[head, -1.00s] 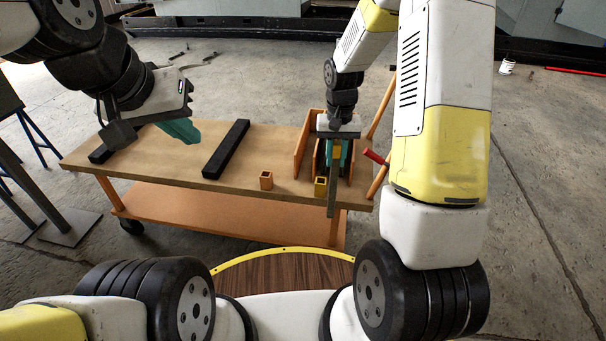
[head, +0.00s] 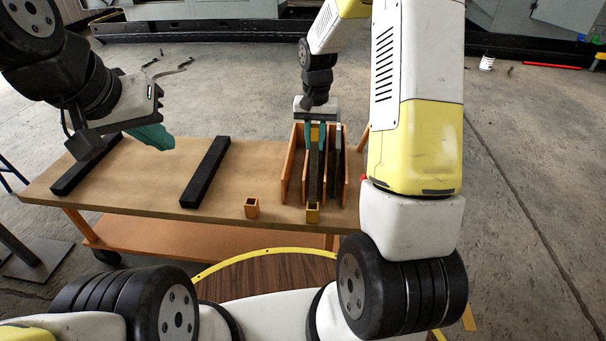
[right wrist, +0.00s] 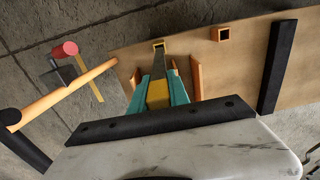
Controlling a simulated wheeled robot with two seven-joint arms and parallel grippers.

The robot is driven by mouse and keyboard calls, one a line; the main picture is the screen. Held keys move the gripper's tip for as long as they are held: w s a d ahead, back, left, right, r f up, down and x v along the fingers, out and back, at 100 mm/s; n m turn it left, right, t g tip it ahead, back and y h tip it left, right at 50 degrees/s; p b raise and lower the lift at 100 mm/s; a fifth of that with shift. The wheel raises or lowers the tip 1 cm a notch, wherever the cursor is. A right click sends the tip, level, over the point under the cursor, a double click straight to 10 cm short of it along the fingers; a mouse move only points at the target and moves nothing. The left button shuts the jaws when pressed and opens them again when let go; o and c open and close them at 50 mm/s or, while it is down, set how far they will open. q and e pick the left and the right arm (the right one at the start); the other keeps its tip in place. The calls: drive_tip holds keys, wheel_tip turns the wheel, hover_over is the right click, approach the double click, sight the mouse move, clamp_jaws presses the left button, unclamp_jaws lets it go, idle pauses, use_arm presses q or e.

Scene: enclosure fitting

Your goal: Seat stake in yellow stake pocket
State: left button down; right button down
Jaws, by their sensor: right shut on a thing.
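My right gripper (head: 316,142) is shut on a grey stake (head: 315,178) with a yellow section between the teal fingers. The stake also shows in the right wrist view (right wrist: 159,68), pointing away from the fingers. The yellow stake pocket (head: 312,214) stands at the table's front edge; it also shows in the right wrist view (right wrist: 158,44). The stake's far end lines up closely with the pocket in both views. I cannot tell whether it is inside or just apart. My left gripper (head: 150,137) hangs over the table's left part; its finger gap is unclear.
An orange pocket (head: 252,208) stands left of the yellow one. An orange-walled rack (head: 292,165) with a dark upright piece (head: 336,150) surrounds the right gripper's area. Two black bars (head: 206,172) lie on the table (head: 150,185). A red-ended tool (right wrist: 65,50) shows beyond the table's end.

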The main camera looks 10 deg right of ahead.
sight(314, 165)
wheel_tip(314, 165, down, 9)
drive_tip(key=shift+r, duration=0.15)
idle(0.4)
drive_tip(key=c, duration=1.2)
unclamp_jaws()
drive_tip(key=shift+c, duration=0.2)
